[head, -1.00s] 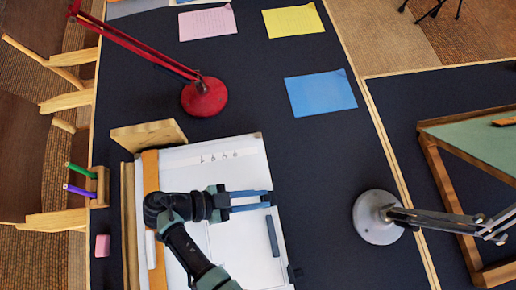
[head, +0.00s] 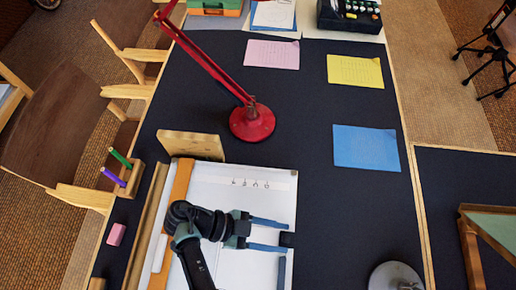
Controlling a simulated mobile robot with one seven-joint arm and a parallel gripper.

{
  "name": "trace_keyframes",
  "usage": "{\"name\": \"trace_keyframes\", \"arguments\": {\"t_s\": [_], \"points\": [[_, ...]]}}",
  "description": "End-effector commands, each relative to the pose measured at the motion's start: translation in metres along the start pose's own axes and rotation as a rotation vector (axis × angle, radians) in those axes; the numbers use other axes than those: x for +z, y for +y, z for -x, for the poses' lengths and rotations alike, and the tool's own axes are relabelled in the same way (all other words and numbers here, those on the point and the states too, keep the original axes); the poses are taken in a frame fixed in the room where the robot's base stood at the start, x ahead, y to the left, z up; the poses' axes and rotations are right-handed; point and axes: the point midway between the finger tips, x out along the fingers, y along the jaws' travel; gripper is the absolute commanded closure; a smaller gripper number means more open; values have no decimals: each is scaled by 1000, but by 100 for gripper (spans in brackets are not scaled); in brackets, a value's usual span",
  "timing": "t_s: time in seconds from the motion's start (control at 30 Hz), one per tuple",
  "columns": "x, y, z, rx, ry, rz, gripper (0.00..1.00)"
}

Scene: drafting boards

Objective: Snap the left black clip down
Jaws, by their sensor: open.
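A small black clip (head: 287,239) sits at the right edge of the white drafting board (head: 210,175) in the head view. My gripper (head: 287,235) is open, with its two blue fingers pointing right across the board. In the picture the clip lies between the fingertips, close to the lower one. I cannot tell whether a finger touches it, or whether its lever is up or down. No second black clip shows in this view.
A blue-grey bar (head: 282,270) lies on the board just below my fingers. A wooden block (head: 191,146) stands behind the board. A red lamp (head: 252,122) stands further back. The dark table right of the board is clear up to a grey lamp base (head: 395,278).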

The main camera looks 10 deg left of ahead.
Motion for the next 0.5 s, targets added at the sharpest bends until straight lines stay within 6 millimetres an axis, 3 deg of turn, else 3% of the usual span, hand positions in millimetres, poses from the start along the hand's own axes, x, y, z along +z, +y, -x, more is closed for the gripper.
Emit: {"name": "trace_keyframes", "arguments": {"t_s": [0.27, 0.5], "points": [[-2, -1, 7, -3, -2, 2, 48], [-7, -2, 35, -7, 3, 3, 48]]}}
